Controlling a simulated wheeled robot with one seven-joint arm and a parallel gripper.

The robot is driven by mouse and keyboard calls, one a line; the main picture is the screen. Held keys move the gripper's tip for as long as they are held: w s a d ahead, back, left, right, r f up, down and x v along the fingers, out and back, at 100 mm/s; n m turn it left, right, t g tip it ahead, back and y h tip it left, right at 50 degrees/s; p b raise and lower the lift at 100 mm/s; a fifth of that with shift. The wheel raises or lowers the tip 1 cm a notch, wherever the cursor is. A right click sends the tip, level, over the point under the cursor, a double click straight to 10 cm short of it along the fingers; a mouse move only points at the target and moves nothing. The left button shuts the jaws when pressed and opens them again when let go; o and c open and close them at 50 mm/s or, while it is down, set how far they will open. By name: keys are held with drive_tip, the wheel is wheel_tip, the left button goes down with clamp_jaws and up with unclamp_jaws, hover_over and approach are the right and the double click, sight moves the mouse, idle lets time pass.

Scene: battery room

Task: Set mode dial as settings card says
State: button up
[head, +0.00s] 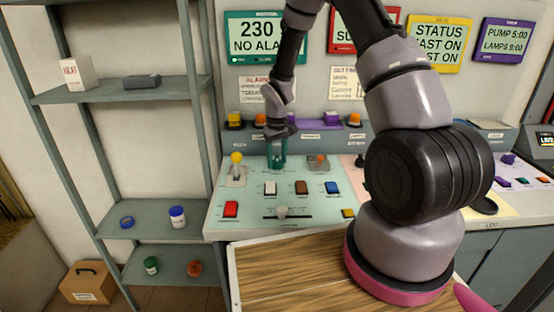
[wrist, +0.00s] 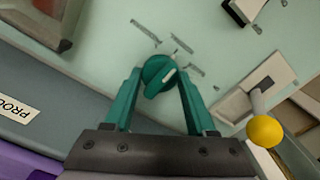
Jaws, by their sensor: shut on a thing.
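The mode dial (wrist: 153,68) is a round teal knob with a white pointer mark on the pale green panel. In the wrist view the mark lies toward the right side of the knob, and the small labels around it are too blurred to read. My gripper (wrist: 160,82) has its two teal fingers on either side of the knob, shut on it. In the head view my gripper (head: 277,152) reaches down to the panel and hides the dial. The settings card (head: 346,83) hangs on the back wall, partly covered by my arm, its lines too small to read.
A yellow-knobbed lever (head: 236,160) stands left of my gripper; its yellow ball (wrist: 264,131) is close by in the wrist view. A shelf rack (head: 117,88) stands left.

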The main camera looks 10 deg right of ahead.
sight(277, 158)
drive_tip(key=shift+n, duration=0.3)
drive_tip(key=o, duration=1.4)
drive_tip(key=shift+c, duration=0.2)
wheel_tip(277, 158, up, 11)
